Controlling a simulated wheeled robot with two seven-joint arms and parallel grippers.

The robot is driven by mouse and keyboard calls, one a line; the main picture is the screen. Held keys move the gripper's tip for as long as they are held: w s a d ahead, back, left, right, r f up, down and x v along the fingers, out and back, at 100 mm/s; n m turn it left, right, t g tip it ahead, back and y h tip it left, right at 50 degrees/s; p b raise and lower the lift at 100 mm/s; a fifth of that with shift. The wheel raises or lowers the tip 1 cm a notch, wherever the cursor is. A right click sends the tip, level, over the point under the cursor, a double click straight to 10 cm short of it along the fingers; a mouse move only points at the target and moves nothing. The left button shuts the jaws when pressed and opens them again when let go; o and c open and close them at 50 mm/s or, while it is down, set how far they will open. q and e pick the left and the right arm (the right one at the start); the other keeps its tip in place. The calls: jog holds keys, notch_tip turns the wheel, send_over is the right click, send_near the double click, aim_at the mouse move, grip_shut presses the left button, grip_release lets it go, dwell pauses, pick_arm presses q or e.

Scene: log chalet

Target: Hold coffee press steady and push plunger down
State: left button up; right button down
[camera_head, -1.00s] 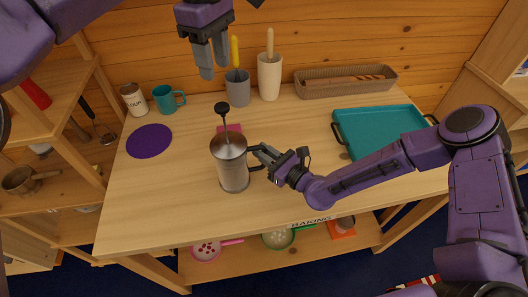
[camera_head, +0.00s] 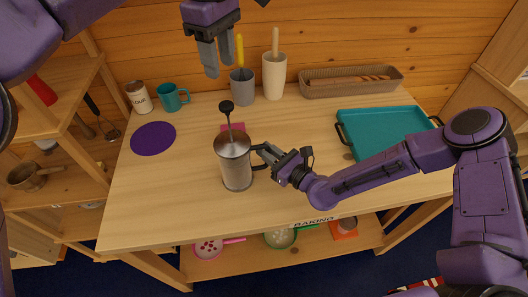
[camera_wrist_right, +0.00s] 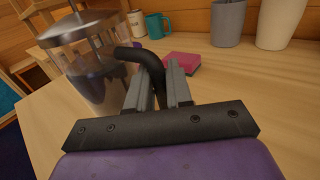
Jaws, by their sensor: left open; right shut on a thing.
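The coffee press (camera_head: 235,163) stands upright on the wooden table, with a metal lid and a clear body. Its plunger rod with a black knob (camera_head: 226,107) stands raised above the lid. My right gripper (camera_head: 265,152) is shut on the press's black handle, which also shows between the fingers in the right wrist view (camera_wrist_right: 137,58). Dark liquid shows inside the press (camera_wrist_right: 98,82). My left gripper (camera_head: 214,58) is open and empty, fingers pointing down, above and behind the press, near the grey cup.
A teal tray (camera_head: 385,122), wicker basket (camera_head: 350,80), grey cup (camera_head: 242,87), cream cup (camera_head: 274,76), teal mug (camera_head: 172,97), soup can (camera_head: 138,97) and purple mat (camera_head: 153,138) are on the table. The front left of the table is clear.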

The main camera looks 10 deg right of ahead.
aim_at(226, 104)
pick_arm(q)
jog(key=shift+o, duration=1.3)
jog(key=shift+f+n, duration=0.45)
jog(key=shift+n, duration=0.25)
notch_tip(226, 104, down, 9)
jog(key=shift+f, duration=0.2)
jog(key=shift+c, duration=0.2)
jog(key=c, duration=0.8)
